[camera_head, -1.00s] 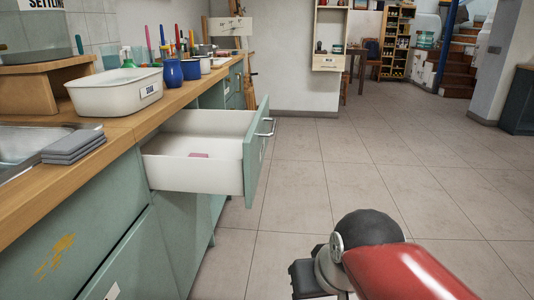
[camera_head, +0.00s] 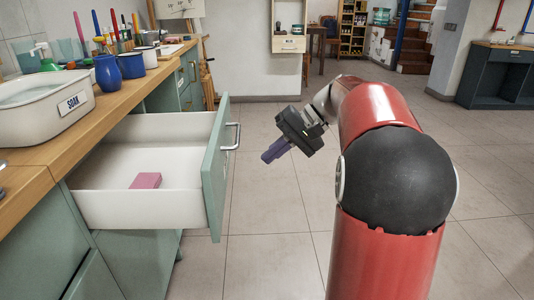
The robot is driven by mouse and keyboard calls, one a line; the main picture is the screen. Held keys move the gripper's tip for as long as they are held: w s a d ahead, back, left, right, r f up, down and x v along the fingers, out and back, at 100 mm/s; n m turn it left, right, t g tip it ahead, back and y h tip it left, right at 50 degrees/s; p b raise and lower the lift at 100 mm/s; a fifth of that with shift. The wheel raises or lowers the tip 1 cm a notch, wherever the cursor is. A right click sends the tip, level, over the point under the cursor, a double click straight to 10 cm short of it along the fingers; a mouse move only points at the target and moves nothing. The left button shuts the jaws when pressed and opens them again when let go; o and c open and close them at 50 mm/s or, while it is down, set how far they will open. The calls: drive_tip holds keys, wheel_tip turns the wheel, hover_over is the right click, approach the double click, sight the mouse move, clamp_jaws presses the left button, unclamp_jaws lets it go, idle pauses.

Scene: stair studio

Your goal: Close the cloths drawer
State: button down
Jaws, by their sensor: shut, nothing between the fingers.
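The drawer (camera_head: 160,203) stands pulled well out of the green counter on the left. It has white inner walls, a green front panel (camera_head: 216,170) and a metal bar handle (camera_head: 234,136). A pink block-like thing (camera_head: 146,181) lies on its floor; no other contents show. My gripper (camera_head: 268,157) is shut and empty. It is in the air to the right of the drawer front, apart from the handle, with its fingers pointing down and left. My red and black arm covers part of the floor on the right.
A white basin labelled SOAK (camera_head: 40,110) sits on the wooden counter (camera_head: 120,95), with blue mugs (camera_head: 107,75) and brushes behind it. The tiled floor (camera_head: 265,220) in front of the drawer is clear. A dark bench (camera_head: 505,75) stands at the far right.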

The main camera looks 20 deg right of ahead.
sight(222, 182)
drive_tip(key=x, duration=0.3)
drive_tip(key=a+r+x, duration=0.1)
drive_tip(key=x, duration=0.5)
drive_tip(key=shift+w+a+r, duration=0.15)
drive_tip(key=shift+a, duration=0.05)
drive_tip(key=shift+w+a, duration=0.25)
drive_tip(key=shift+a, duration=0.3)
